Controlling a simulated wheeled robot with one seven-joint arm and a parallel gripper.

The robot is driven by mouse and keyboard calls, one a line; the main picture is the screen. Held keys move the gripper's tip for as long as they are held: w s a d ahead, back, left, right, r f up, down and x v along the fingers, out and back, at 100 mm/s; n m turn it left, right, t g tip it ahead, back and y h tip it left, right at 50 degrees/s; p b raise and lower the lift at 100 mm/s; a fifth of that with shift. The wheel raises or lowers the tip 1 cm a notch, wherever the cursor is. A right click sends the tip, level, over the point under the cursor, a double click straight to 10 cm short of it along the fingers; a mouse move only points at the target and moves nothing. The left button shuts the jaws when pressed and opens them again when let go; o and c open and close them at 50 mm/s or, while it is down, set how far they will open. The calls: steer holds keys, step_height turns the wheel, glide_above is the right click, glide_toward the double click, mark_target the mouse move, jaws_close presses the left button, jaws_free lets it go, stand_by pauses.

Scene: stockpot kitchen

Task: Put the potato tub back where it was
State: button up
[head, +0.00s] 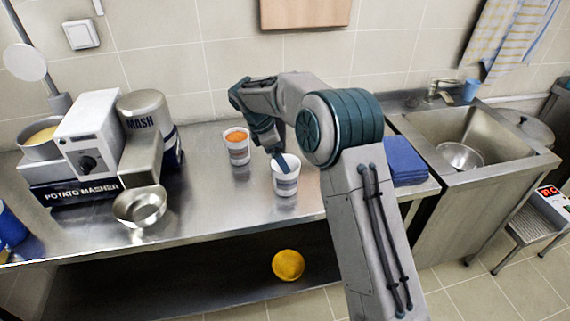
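A white tub (286,181) with a grey label band stands upright on the steel counter (215,205), near its front edge. My gripper (282,163) points down at this tub's rim, with a finger at or inside the opening. Whether the fingers are closed on the rim does not show. The tub's contents are mostly hidden, and I cannot read its label. A second similar tub (238,150), filled with something orange, stands behind it to the left. Which tub is the potato tub cannot be read from the labels.
A potato masher machine (90,140) stands at the left, with a steel bowl (140,207) in front of it. Blue cloths (405,161) lie right of my arm, before the sink (470,128). A yellow round item (288,265) is on the lower shelf. Counter left of the tubs is clear.

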steer(key=v, duration=0.6)
steer(key=s+d+r+m+y, duration=0.1)
steer(key=s+d+r+m, duration=0.35)
steer(key=s+d, duration=0.25)
steer(key=s+d+r+m+y, duration=0.1)
steer(key=s+d+r+m, duration=0.2)
steer(key=s+d+m, duration=0.4)
steer(key=s+d+f+m, duration=0.1)
steer(key=s+d+m, duration=0.1)
steer(key=s, duration=0.4)
steer(key=s+d+f+m+t+y, duration=0.1)
steer(key=s+d+f+m, duration=0.1)
steer(key=s, duration=0.5)
steer(key=s+d+f+m+t+y, duration=0.1)
steer(key=s+d+m, duration=0.3)
steer(key=s+m, duration=0.1)
steer(key=shift+s+d+f+m, duration=0.15)
steer(key=shift+s+f+m, duration=0.25)
steer(key=shift+s, duration=0.35)
